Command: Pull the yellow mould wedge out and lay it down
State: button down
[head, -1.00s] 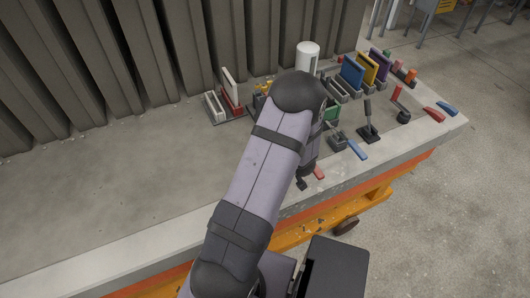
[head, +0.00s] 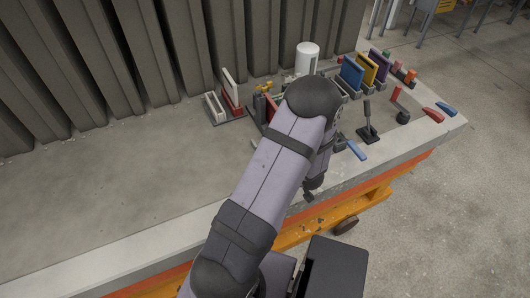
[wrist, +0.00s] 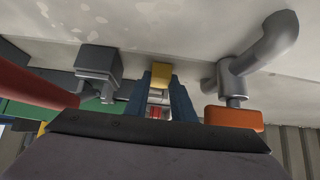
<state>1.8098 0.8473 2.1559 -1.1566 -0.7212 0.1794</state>
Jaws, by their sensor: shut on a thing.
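The yellow mould wedge (wrist: 161,74) shows as a small yellow block at the tips of my gripper (wrist: 161,82) in the wrist view. The two dark blue fingers are shut on it, one on each side. The lower part of the wedge is hidden between the fingers. I cannot tell if it is free of its seat. In the head view my arm hides both the gripper and the wedge.
In the wrist view a grey bent pipe with an orange block (wrist: 235,118) is right of the fingers, and a grey box (wrist: 98,62) is left. In the head view, blue (head: 352,72) and yellow (head: 367,68) panels stand in slots. The bench's left (head: 120,195) is clear.

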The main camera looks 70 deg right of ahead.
jog(key=shift+s+a, duration=0.6)
jog(key=shift+s, duration=0.05)
jog(key=shift+w+r, duration=0.1)
jog(key=shift+r, duration=0.05)
dwell(0.4)
jog(key=w+r+g+y+p, duration=0.1)
jog(key=w+r+p, duration=0.2)
jog(key=r+p, duration=0.25)
jog(key=w+a+r+p, duration=0.1)
jog(key=w+r+p, duration=0.1)
jog(key=r+p, duration=0.3)
jog(key=w+r+g+y+p, duration=0.1)
jog(key=w+r+p, duration=0.25)
jog(key=r, duration=0.35)
jog(key=s+a+f+m+g+p, duration=0.1)
jog(key=s+a+f+m+g, duration=0.3)
jog(key=s+a+m, duration=0.5)
jog(key=s+f, duration=0.1)
jog(key=s, duration=0.2)
jog(key=shift+a, duration=0.35)
jog(key=shift+y, duration=0.3)
jog(key=shift+f, duration=0.1)
